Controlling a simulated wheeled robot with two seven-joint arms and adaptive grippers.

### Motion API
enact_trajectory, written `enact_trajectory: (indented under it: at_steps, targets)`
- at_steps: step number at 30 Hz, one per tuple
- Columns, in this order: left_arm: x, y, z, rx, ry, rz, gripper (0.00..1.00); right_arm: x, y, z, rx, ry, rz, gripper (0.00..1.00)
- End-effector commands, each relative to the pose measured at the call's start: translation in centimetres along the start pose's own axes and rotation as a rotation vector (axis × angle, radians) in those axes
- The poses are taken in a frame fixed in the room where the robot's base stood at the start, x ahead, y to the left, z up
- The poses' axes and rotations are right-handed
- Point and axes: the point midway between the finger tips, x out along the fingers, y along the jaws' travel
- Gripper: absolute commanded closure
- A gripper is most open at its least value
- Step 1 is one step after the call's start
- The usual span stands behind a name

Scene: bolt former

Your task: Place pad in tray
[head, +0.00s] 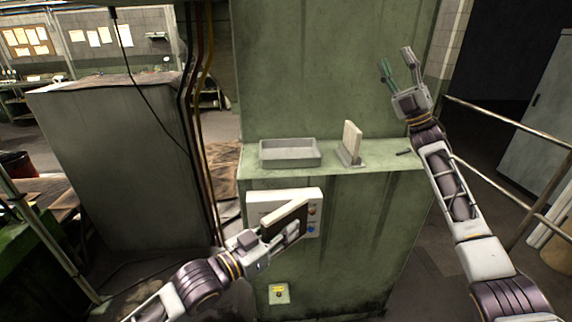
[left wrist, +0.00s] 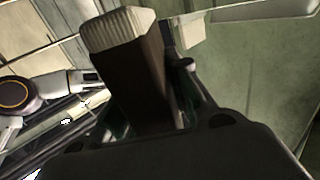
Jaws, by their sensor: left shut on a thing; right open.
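A grey shallow tray (head: 290,153) stands on the green ledge, and its inside looks empty. My left gripper (head: 282,228) is shut on a pad (head: 286,216) with a pale edge and a dark face. It holds the pad tilted, in front of the control panel and below the ledge. The held pad (left wrist: 137,75) also shows large in the left wrist view, between the fingers. A second pale pad (head: 352,137) stands upright in a small grey holder (head: 349,159) right of the tray. My right gripper (head: 399,72) is open and empty, up at the right.
The green ledge (head: 385,162) has bare room right of the holder, where a small dark object (head: 404,153) lies. A white control panel (head: 260,200) with buttons is on the front below the tray. Cables (head: 199,120) hang at the left, and a railing (head: 510,124) runs at the right.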

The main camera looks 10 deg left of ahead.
Motion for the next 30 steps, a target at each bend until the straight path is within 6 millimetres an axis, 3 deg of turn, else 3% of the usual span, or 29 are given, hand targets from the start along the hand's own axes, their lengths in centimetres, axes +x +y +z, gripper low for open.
enact_trajectory:
  at_steps: [6, 16, 23, 30]
  targets:
    - [0.0, 0.0, 0.0, 0.000, 0.000, 0.000, 1.00, 4.5, -1.2, -6.5, -0.115, 0.210, -0.037, 0.55]
    - [0.0, 0.0, 0.0, 0.000, 0.000, 0.000, 1.00, 8.7, -3.8, -17.3, -0.300, 0.564, -0.080, 0.55]
    - [0.0, 0.0, 0.0, 0.000, 0.000, 0.000, 1.00, 9.6, -6.1, -25.2, -0.439, 0.853, -0.098, 0.55]
    - [0.0, 0.0, 0.0, 0.000, 0.000, 0.000, 1.00, 8.4, -8.9, -32.5, -0.583, 1.182, -0.110, 0.55]
